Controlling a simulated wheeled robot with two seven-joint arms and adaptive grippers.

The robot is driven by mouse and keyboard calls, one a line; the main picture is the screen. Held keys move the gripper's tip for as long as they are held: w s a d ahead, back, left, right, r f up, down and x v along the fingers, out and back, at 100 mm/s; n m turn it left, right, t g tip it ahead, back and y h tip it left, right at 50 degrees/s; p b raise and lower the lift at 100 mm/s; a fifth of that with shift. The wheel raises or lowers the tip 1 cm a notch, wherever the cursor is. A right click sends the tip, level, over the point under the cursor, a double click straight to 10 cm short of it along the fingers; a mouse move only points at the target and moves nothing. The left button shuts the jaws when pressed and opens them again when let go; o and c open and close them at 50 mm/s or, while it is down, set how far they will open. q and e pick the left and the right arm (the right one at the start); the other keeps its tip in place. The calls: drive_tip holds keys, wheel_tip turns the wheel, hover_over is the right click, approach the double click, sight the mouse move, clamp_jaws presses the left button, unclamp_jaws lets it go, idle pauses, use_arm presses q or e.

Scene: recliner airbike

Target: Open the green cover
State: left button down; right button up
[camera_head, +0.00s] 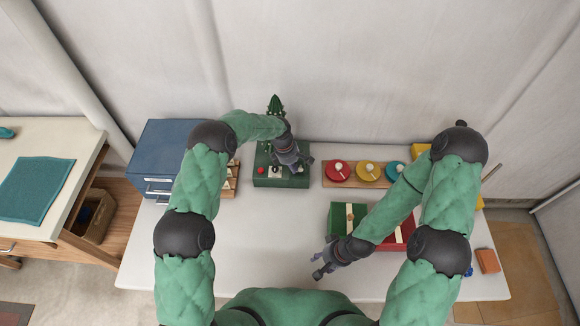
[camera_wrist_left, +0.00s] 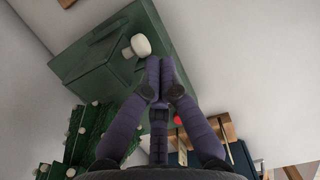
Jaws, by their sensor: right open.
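A green box (camera_head: 281,181) stands at the back of the table, with a red button and pale parts on top. In the left wrist view the green box (camera_wrist_left: 95,68) fills the upper left and bears a round white knob (camera_wrist_left: 141,45). My left gripper (camera_head: 303,164) is over this box. Its fingertips (camera_wrist_left: 160,66) are together beside the knob, with nothing seen between them. A second box at the front right has a green cover (camera_head: 340,216) with a pale strip and a red part beside it. It looks closed. My right gripper (camera_head: 322,266) is open and empty, left of and in front of this second box.
Red, yellow and teal discs lie on a wooden board (camera_head: 352,183) at the back. A blue drawer cabinet (camera_head: 160,152) stands at the back left. A green tree-like thing (camera_head: 275,104) rises behind the green box. The front middle of the table is clear.

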sight(301, 169)
use_arm(q)
drive_tip(key=d+y+b, duration=0.1)
drive_tip(key=b, duration=0.1)
drive_tip(key=d+y+b, duration=0.1)
drive_tip(key=y+b, duration=0.1)
drive_tip(key=shift+w+r, duration=0.1)
drive_tip(key=shift+r, duration=0.15)
use_arm(e)
wheel_tip(301, 169, down, 4)
drive_tip(key=shift+f, duration=0.1)
use_arm(q)
drive_tip(key=shift+d+r+y+b, duration=0.35)
drive_tip(key=shift+d+b, duration=0.3)
drive_tip(key=shift+b, duration=0.25)
use_arm(e)
drive_tip(key=shift+f, duration=0.9)
use_arm(q)
drive_tip(key=shift+d+r+b, duration=0.3)
drive_tip(key=shift+d+b, duration=0.35)
drive_tip(key=shift+d, duration=0.05)
use_arm(e)
drive_tip(key=shift+f, duration=0.65)
use_arm(q)
drive_tip(key=shift+r, duration=0.15)
wheel_tip(301, 169, up, 12)
drive_tip(key=d, duration=0.1)
drive_tip(key=shift+d+f, duration=0.15)
drive_tip(key=shift+f, duration=0.05)
use_arm(e)
drive_tip(key=shift+f, duration=0.1)
